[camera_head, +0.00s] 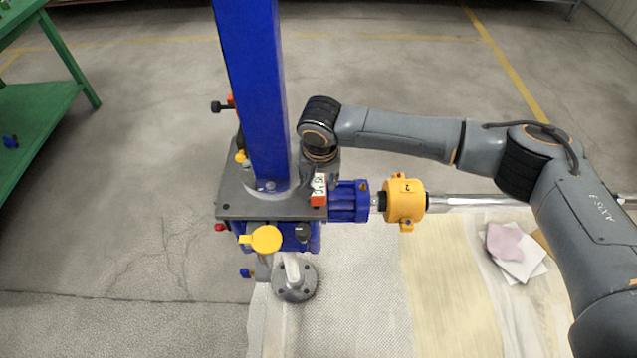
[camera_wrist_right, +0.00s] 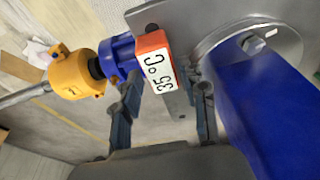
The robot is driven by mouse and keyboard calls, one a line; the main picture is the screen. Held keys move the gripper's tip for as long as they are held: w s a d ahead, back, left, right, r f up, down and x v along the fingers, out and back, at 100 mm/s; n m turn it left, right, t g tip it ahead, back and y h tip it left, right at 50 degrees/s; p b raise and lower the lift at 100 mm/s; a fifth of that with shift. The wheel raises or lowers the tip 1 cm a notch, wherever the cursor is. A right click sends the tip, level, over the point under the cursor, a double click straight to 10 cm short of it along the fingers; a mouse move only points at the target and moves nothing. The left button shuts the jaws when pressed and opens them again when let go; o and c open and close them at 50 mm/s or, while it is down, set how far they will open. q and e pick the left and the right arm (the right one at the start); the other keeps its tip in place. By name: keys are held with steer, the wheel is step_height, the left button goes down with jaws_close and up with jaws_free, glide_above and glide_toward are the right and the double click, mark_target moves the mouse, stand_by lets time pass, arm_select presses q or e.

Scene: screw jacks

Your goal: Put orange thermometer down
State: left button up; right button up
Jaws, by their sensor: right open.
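The orange thermometer (camera_head: 318,190), with a white "35°C" label, is at the edge of the grey top plate (camera_head: 240,206) of the screw jack, beside the blue column (camera_head: 252,90). In the right wrist view the thermometer (camera_wrist_right: 154,62) appears between and beyond the two finger tips. My right gripper (camera_wrist_right: 166,92) is open, with a finger on either side of the thermometer and a visible gap. In the head view it is mostly hidden below my right wrist, next to the column. I cannot tell whether the thermometer touches the plate. My left gripper is not in view.
A blue coupling (camera_head: 348,201) and a yellow coupling (camera_head: 404,201) join the jack to a silver shaft (camera_head: 470,201) on the right. A green table (camera_head: 35,105) stands at the left. Papers (camera_head: 516,252) lie at the right. The floor between table and jack is clear.

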mark_target(319, 193)
steer(key=v, duration=1)
steer(key=shift+b, duration=0.35)
steer(key=shift+o, duration=0.2)
stand_by(4.3)
